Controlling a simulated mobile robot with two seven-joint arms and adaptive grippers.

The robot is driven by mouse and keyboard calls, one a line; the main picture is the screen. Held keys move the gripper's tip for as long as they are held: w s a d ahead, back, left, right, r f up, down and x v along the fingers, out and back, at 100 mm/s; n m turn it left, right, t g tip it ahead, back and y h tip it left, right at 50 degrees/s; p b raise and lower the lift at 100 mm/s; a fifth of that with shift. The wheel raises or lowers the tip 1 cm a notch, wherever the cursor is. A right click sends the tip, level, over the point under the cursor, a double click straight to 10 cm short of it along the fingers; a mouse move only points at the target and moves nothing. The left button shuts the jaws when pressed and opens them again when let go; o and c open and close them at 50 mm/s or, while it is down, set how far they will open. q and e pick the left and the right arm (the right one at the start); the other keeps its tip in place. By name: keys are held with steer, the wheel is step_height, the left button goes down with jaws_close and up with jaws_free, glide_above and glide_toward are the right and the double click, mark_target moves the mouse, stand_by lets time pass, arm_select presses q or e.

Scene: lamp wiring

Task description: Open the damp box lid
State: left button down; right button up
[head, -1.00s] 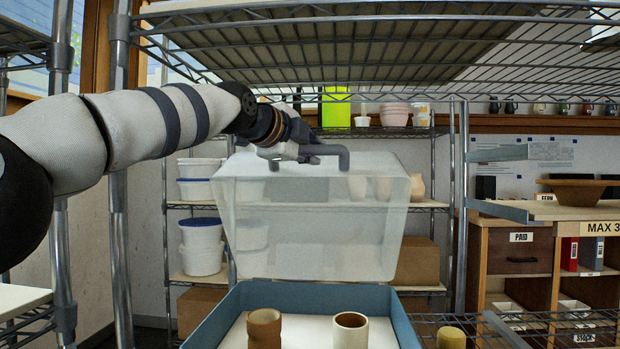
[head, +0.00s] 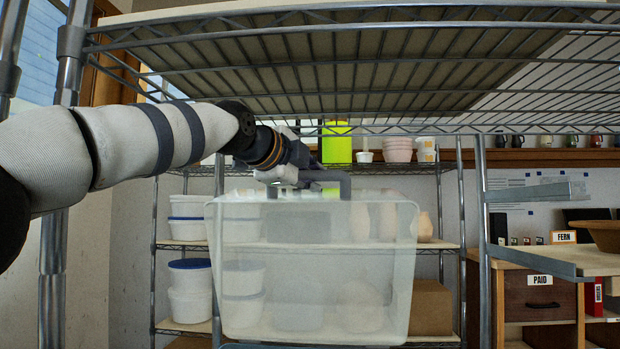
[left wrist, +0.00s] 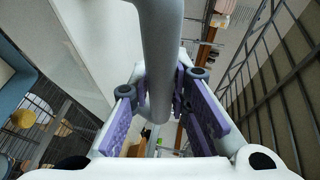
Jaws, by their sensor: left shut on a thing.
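The damp box lid (head: 315,275) is a large translucent cover with a grey handle (head: 345,187) on top. It hangs upright in the middle of the head view. My left gripper (head: 312,178) is shut on the handle from the left. In the left wrist view, the grey handle bar (left wrist: 160,45) runs between the purple finger pads of my left gripper (left wrist: 162,100). The blue box base (left wrist: 14,80) shows at the left edge of that view, apart from the lid. In the head view, only a thin blue strip shows under the lid. My right gripper is out of view.
A wire shelf (head: 330,60) spans overhead, close above my left arm. Behind the lid stands a rack with white tubs (head: 190,290) and a cardboard box (head: 430,307). A wooden cabinet (head: 540,300) stands at the right.

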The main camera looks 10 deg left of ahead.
arm_select(q)
steer(key=c, duration=1.5)
jaws_free()
steer(key=shift+d, duration=0.15)
steer(key=v, duration=1.2)
steer(key=shift+r, duration=0.1)
